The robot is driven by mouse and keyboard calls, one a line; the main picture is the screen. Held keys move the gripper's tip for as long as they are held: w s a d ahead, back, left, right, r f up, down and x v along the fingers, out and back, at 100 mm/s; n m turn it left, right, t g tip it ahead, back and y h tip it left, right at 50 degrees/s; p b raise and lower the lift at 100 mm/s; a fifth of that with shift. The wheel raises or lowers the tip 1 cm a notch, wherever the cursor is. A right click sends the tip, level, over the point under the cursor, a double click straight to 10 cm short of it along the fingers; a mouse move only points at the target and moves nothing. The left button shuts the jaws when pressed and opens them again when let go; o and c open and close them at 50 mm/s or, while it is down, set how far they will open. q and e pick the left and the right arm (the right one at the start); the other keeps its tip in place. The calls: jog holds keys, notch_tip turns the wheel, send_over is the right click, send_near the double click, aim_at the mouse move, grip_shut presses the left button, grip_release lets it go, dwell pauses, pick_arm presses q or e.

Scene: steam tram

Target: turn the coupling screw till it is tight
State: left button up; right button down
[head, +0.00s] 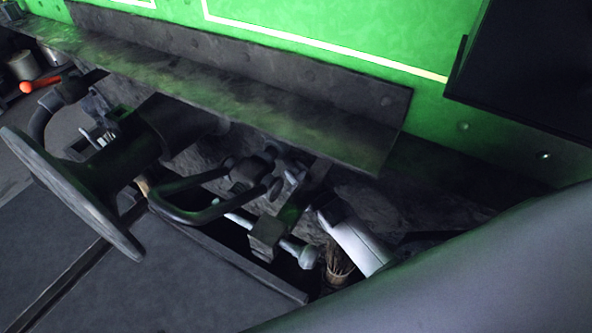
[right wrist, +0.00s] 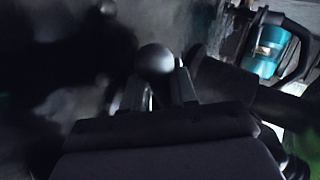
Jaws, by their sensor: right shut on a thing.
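The screw coupling hangs under the tram's running board in the head view. Its dark loop link (head: 190,212) points left, and a pale bar with a rounded end (head: 308,257) runs below it. My right gripper (head: 300,182) comes in from the lower right at the coupling, small and partly lost in shadow. In the right wrist view my right gripper (right wrist: 160,85) is shut, with a dark round knob (right wrist: 155,60) between its fingertips. The knob looks like the end of the coupling screw's handle; the rest of the handle is hidden. My left gripper is not in view.
A round buffer (head: 75,195) stands out at the left. The dark running board (head: 250,95) overhangs the coupling, below the green tram side (head: 330,30). A brush-like bundle (head: 338,268) hangs close below. A teal cylinder (right wrist: 268,45) shows in the right wrist view.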

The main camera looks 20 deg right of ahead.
jog(key=c, duration=1)
grip_release()
jog(key=shift+s+d+f, duration=0.2)
jog(key=shift+s+f, duration=0.05)
jog(key=shift+f, duration=0.2)
jog(key=shift+r, duration=0.15)
jog(key=shift+w, duration=0.1)
jog(key=shift+r, duration=0.1)
jog(key=shift+s+r, duration=0.1)
jog(key=shift+s, duration=0.25)
jog(key=s, duration=0.4)
jog(key=s+p, duration=0.1)
jog(key=s, duration=0.4)
jog(key=s+d, duration=0.1)
jog(key=s, duration=0.4)
jog(key=shift+s+r+p, duration=0.1)
jog(key=shift+r+p, duration=0.2)
jog(key=shift+p, duration=0.1)
